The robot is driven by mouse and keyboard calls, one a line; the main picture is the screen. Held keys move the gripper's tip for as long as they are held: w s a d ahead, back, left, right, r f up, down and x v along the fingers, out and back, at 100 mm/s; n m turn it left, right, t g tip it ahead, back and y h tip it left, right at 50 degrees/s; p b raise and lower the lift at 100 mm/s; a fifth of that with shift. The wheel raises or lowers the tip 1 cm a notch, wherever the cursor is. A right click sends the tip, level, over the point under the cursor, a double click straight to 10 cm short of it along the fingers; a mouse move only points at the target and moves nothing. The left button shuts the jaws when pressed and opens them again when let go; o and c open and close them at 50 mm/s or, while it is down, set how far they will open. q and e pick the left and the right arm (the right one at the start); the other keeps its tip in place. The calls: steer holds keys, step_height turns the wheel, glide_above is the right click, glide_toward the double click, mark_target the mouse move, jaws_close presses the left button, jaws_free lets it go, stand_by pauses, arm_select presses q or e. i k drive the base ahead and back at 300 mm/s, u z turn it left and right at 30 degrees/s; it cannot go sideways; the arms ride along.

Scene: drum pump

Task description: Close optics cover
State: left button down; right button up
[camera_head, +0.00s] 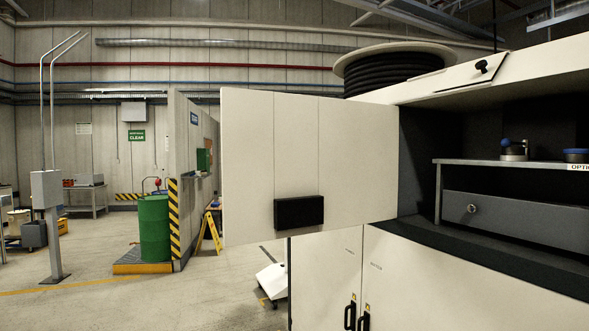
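A wide cream door panel (345,150) with a black block-shaped handle (299,212) stands swung open on the left side of an open cabinet compartment. Inside, a shelf (470,162) has a partly cut-off label starting "OPTI" on its front edge. Blue-capped round items (514,150) stand on this shelf. A thin pale flap with a black knob (481,66) lies tilted on the cabinet's upper edge. I cannot tell from the picture which of these panels is the optics cover. Neither of my grippers is in view.
A grey drawer front (515,221) with a round lock is under the shelf. Lower cabinet doors (392,275) with black handles are shut. A cable reel (392,68) shows above the cabinet. A green drum (154,228) stands at left. The floor left of the cabinet is largely open.

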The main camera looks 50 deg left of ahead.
mark_target(292, 164)
steer(key=k, duration=1.1)
steer(key=u, duration=2.2)
steer(key=i, duration=3.5)
steer(key=z, duration=3.1)
steer(key=i, duration=0.45)
steer(key=z, duration=0.05)
